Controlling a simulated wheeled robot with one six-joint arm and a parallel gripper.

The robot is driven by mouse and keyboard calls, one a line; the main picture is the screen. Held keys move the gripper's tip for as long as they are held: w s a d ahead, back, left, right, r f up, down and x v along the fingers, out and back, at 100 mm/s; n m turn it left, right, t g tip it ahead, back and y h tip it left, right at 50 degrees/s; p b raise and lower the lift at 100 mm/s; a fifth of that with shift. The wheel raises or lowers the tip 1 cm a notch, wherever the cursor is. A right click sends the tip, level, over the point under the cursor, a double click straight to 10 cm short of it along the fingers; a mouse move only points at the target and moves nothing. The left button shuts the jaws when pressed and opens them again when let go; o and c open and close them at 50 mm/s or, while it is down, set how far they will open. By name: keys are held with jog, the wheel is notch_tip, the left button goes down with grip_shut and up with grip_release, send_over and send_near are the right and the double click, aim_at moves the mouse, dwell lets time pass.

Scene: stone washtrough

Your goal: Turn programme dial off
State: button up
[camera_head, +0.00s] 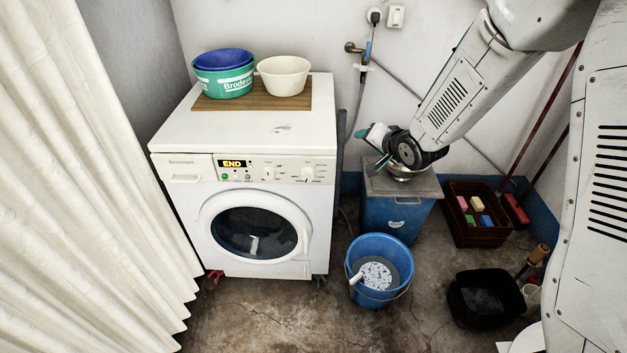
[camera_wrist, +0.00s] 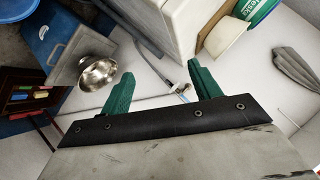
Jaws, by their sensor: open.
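The white washing machine (camera_head: 265,130) stands against the back wall with its round door closed. Its control panel has a lit display (camera_head: 233,163) reading "END", small buttons, and two white dials: one in the middle (camera_head: 268,173) and one on the right (camera_head: 307,174). I cannot tell which is the programme dial or read their settings. My gripper (camera_head: 376,148) is right of the machine, above the blue box and apart from the panel. In the wrist view its green fingers (camera_wrist: 160,88) are spread wide with nothing between them. The machine's white body (camera_wrist: 172,22) shows there, but no dial.
A blue box (camera_head: 390,218) with a grey top and metal bowl (camera_wrist: 97,73) stands beneath my gripper. A blue bucket (camera_head: 381,247) stands at the machine's front right. Tubs (camera_head: 223,84) and a cream bowl (camera_head: 284,76) sit on the machine. A curtain (camera_head: 80,180) hangs left.

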jog(key=a+f+m+t+y, duration=0.15)
jog(key=a+f+y, duration=0.25)
jog(key=a+f, duration=0.45)
jog(key=m+y, duration=0.2)
jog(key=y, duration=0.2)
send_near(310, 177)
jog(key=x, duration=0.8)
jog(key=shift+w+a+f, duration=0.1)
jog(key=shift+w+a, duration=0.05)
jog(key=shift+a, duration=0.1)
jog(key=c, duration=1)
